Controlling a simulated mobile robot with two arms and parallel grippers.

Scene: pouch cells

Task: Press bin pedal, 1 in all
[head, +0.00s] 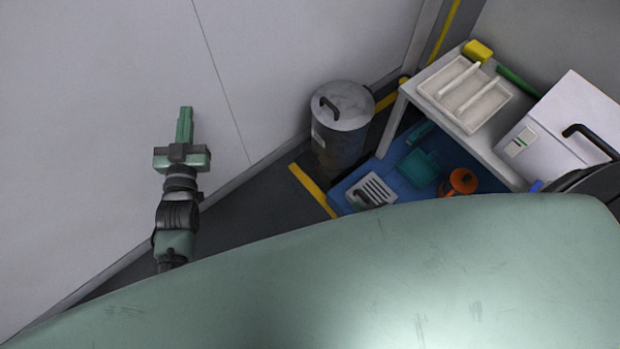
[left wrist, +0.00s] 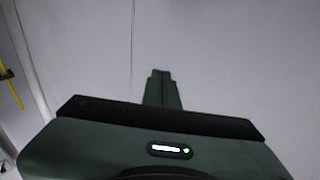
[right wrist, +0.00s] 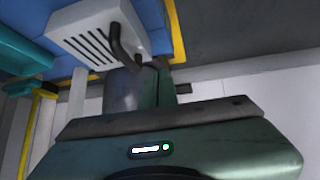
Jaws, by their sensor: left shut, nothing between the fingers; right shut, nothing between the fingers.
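The bin (head: 340,135) is a grey metal cylinder with a black handle on its lid, standing on the floor by the wall in the head view. Its lid looks closed. Its foot lies in dark shadow, and I cannot clearly make out the pedal. In the right wrist view, a grey rounded body, likely the bin (right wrist: 122,92), shows just left of my right gripper (right wrist: 163,72), which is shut and empty. I cannot tell whether they touch. My right gripper is hidden in the head view. My left gripper (head: 186,110) is shut and empty, before the wall, left of the bin.
A blue floor area (head: 340,192) right of the bin holds a white slotted box (head: 372,188) with a black handle, a teal dustpan (head: 420,168) and an orange object (head: 460,182). A table (head: 400,92) with a white tray (head: 433,85) stands behind. Dark floor (head: 245,205) left of the bin is clear.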

